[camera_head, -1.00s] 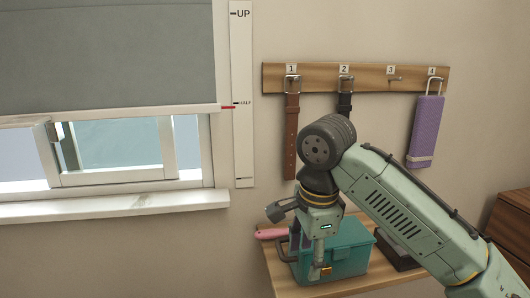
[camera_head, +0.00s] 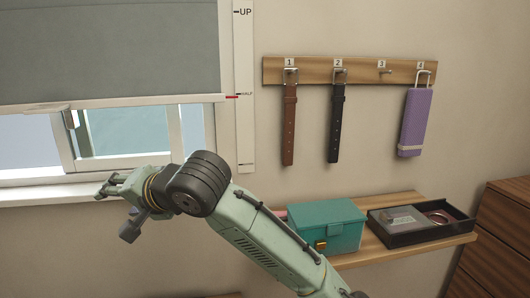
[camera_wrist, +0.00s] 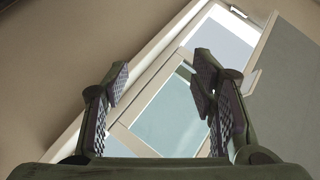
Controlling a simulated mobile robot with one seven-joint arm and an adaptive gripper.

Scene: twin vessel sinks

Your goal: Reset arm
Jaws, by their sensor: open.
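My gripper (camera_head: 110,187) is in the head view at the left, in front of the window sill, pointing left. In the wrist view my gripper (camera_wrist: 160,82) shows its two fingers spread apart with nothing between them. Beyond the fingers is the window (camera_wrist: 165,118), seen tilted. My arm reaches up from the bottom middle of the head view and bends at the dark joint.
A wooden rack (camera_head: 350,71) on the wall bears a brown belt (camera_head: 289,125), a black belt (camera_head: 336,125) and a purple item (camera_head: 415,120); peg 3 is bare. A teal box (camera_head: 327,224) and a black tray (camera_head: 385,230) stand on the shelf (camera_head: 400,252). A grey blind (camera_head: 110,50) half covers the window.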

